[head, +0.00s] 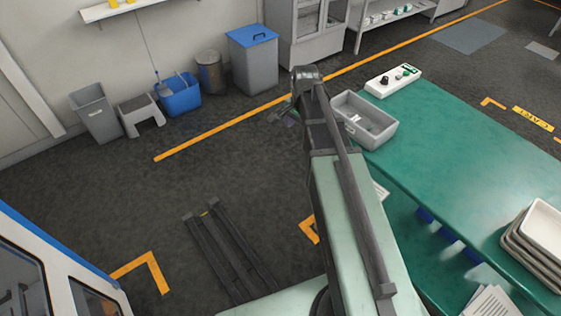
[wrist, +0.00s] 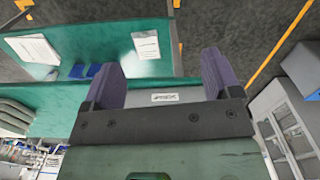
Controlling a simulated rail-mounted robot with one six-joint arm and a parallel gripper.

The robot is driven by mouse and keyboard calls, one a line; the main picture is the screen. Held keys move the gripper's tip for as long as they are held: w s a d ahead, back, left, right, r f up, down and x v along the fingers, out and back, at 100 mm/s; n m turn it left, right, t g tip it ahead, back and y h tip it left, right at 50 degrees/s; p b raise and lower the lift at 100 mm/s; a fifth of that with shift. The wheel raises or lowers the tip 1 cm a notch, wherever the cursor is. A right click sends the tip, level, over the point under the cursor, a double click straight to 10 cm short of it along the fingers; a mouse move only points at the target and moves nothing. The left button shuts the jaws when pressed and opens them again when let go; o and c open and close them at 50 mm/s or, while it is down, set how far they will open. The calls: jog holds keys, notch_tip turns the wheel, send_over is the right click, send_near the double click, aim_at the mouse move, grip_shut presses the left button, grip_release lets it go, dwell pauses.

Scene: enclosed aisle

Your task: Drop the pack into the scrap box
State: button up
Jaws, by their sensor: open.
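My gripper (head: 283,117) hangs off the left edge of the green table, beside a grey open box, in the head view; my arm partly hides it. In the wrist view its two purple fingers (wrist: 165,85) are spread apart, with nothing seen held between them. The grey open box (head: 350,129) stands on the table's far left corner, with small unclear contents inside. A grey wall with a white label shows beyond the fingers in the wrist view; its text is unreadable. I cannot identify the pack, nor tell which container is the scrap box.
A control box (head: 393,81) sits on the green table (head: 450,140); stacked trays (head: 537,243) stand at its right. A grey bin (head: 97,113), step stool (head: 141,115), blue bucket (head: 180,95) and blue-lidded bin (head: 253,62) line the wall.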

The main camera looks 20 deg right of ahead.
jog(key=s+a+n, duration=1.2)
jog(key=n, duration=0.1)
jog(key=shift+s+a, duration=0.15)
jog(key=shift+s, duration=0.1)
notch_tip(320, 180, down, 5)
jog(key=b, duration=0.5)
